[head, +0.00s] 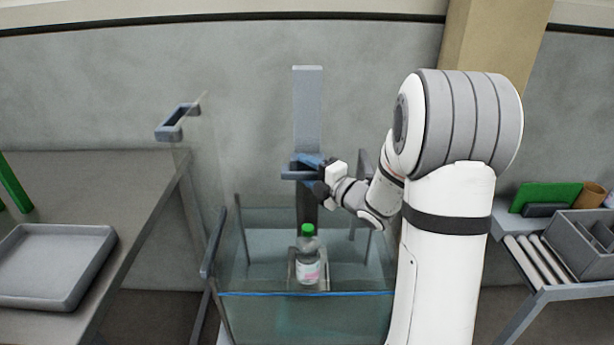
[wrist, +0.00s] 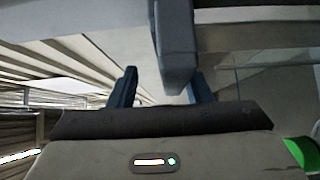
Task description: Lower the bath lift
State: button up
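The bath (head: 305,310) is a glass-walled tank of clear liquid below my arm. Its lift has a grey upright post (head: 308,105) behind the tank. A blue-grey handle bar (head: 294,173) sits on the post, above the rim. A bottle with a green cap (head: 308,268) stands upright on the lift's carrier in the bath; green shows at lower right in the wrist view (wrist: 302,153). My gripper (head: 308,163) is at the handle. In the wrist view, a blue-grey bar (wrist: 175,45) lies between my spread fingers (wrist: 162,88), nearer the right one, with a gap on the left.
A table with a grey tray (head: 50,265) is at left. A clear panel with a blue-grey handle (head: 177,122) stands beside it. At right, a roller rack (head: 545,265) adjoins a grey divided bin (head: 585,240) and a green item (head: 545,197).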

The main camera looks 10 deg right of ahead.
jog(key=shift+s+d, duration=0.3)
jog(key=b+v, duration=0.2)
jog(key=v, duration=0.6)
dwell(0.6)
jog(key=shift+s, duration=0.1)
jog(key=shift+f+b, duration=0.15)
jog(key=shift+b, duration=0.55)
jog(key=shift+r, duration=0.2)
